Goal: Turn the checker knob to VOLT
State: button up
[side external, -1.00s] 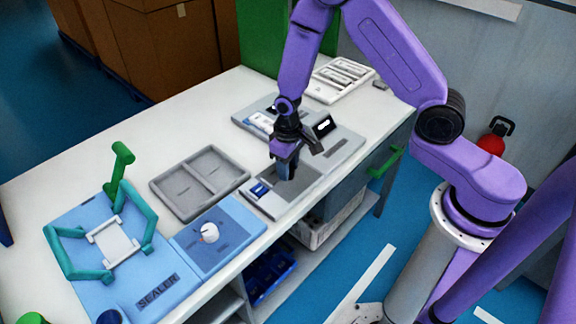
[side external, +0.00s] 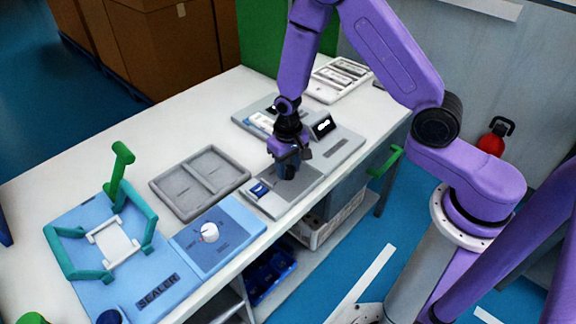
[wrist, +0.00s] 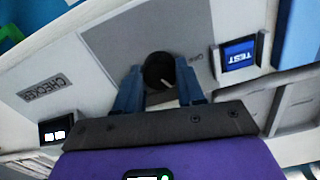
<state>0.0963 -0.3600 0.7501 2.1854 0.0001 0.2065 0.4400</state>
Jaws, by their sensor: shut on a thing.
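The checker is a grey panel (side external: 345,146) on the workbench, and its label shows upside down in the wrist view (wrist: 45,90). Its round black knob (wrist: 160,70) has a white pointer line toward the lower right in the wrist view. My gripper (wrist: 158,74) points down over the panel with its blue fingers shut on the knob, one on each side. In the side view my gripper (side external: 287,168) hides the knob. Small lettering beside the knob is too small to read surely. The blue TEST button (wrist: 240,53) is to the right of the knob.
A small black display (side external: 323,125) stands on the checker. A grey two-part tray (side external: 200,182) and a blue panel with a white knob (side external: 210,232) are to the left, beside the blue sealer (side external: 158,290). A white rack (side external: 340,78) is at the back.

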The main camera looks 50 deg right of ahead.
aim_at(289, 170)
jog(key=o, duration=1)
jog(key=shift+o, duration=0.2)
jog(key=shift+r, duration=0.1)
notch_tip(289, 170, up, 17)
jog(key=shift+r, duration=0.15)
jog(key=s+r+n, duration=0.2)
jog(key=s+n, duration=0.5)
jog(key=s, duration=0.6)
jog(key=s+d+r+n, duration=0.1)
jog(key=s+n, duration=0.6)
jog(key=s, duration=0.6)
jog(key=shift+r+n, duration=0.3)
jog(key=shift+r, duration=0.1)
